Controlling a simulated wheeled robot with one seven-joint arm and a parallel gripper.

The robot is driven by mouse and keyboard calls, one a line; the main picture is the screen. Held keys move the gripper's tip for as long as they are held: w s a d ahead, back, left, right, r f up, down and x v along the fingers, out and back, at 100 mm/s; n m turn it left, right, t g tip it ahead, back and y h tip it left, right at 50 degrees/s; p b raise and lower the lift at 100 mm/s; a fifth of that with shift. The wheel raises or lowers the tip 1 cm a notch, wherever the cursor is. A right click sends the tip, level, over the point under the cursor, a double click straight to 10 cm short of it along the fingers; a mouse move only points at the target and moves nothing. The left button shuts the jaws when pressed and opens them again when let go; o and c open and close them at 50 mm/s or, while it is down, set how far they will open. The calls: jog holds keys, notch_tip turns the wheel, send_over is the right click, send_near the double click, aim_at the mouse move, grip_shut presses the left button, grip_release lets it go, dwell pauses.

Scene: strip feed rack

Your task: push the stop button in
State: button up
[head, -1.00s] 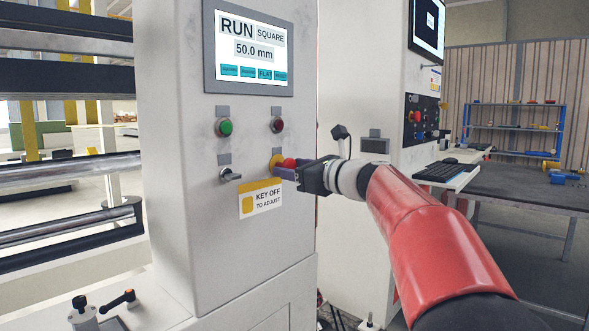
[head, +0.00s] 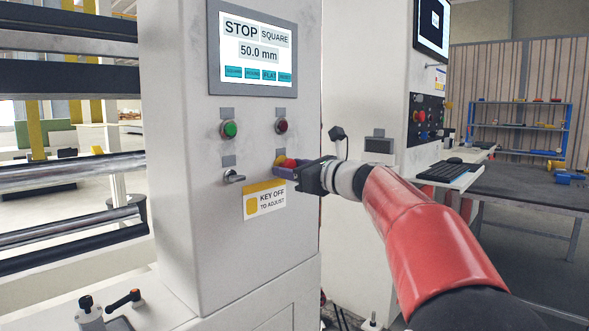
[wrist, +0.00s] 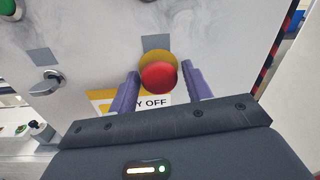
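The stop button is a red mushroom head (head: 290,163) on a yellow round base, at the right edge of the grey-white cabinet front. It also shows in the wrist view (wrist: 159,77), with part of the yellow base above it. My gripper (head: 284,171) is at the button, its purple fingers apart on either side of it. In the wrist view a small gap shows at each finger. Whether the gripper's palm touches the red head cannot be told. The display (head: 257,48) above reads STOP, SQUARE, 50.0 mm.
A KEY OFF label (head: 265,201) is just below. A second cabinet with its own controls (head: 425,117) stands to the right behind my arm.

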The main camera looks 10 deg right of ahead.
jog(key=shift+o, duration=0.7)
jog(key=v, duration=0.7)
jog(key=shift+s+d+b, duration=0.3)
jog(key=shift+b, duration=0.15)
jog(key=shift+f, duration=0.1)
